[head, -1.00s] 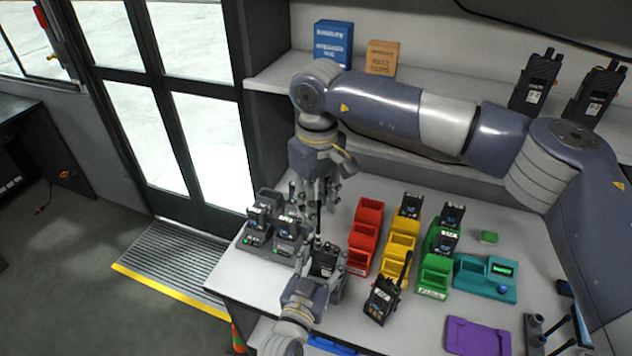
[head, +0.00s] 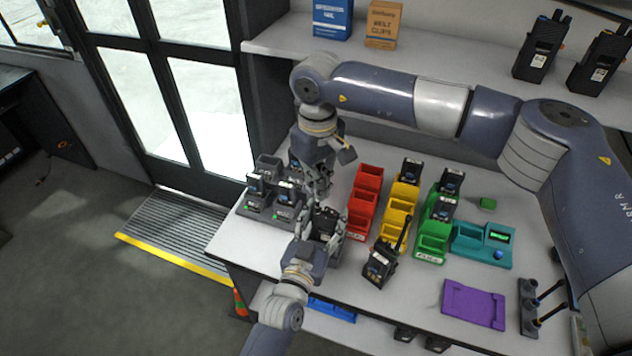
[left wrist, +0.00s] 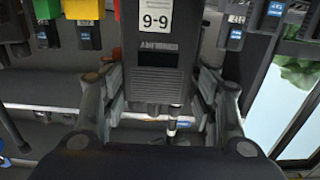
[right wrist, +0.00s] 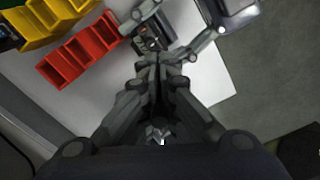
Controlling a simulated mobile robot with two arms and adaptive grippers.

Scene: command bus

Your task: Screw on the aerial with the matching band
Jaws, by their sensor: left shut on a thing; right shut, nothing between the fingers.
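A dark handheld radio (head: 322,226) is held by my left gripper (left wrist: 160,95), shut on its sides near the table's front left. In the left wrist view, its body (left wrist: 155,62) carries a white "9-9" label. My right gripper (head: 320,192) hangs just above the radio's top. In the right wrist view its fingertips (right wrist: 157,62) are together, pointing at the radio (right wrist: 152,43); nothing shows between them. No aerial is clearly visible on the held radio, and its top is partly hidden by the fingers. Aerials (head: 550,290) lie in a dark rack (head: 529,305) at the right. Band colours are unreadable.
Red (head: 364,200), yellow (head: 398,215) and green bins (head: 433,238) stand right of the grippers, some holding radios. A radio with an aerial (head: 379,263) stands before them. A charger (head: 262,208) is at left. A teal tester (head: 482,243) and purple tray (head: 472,303) lie right.

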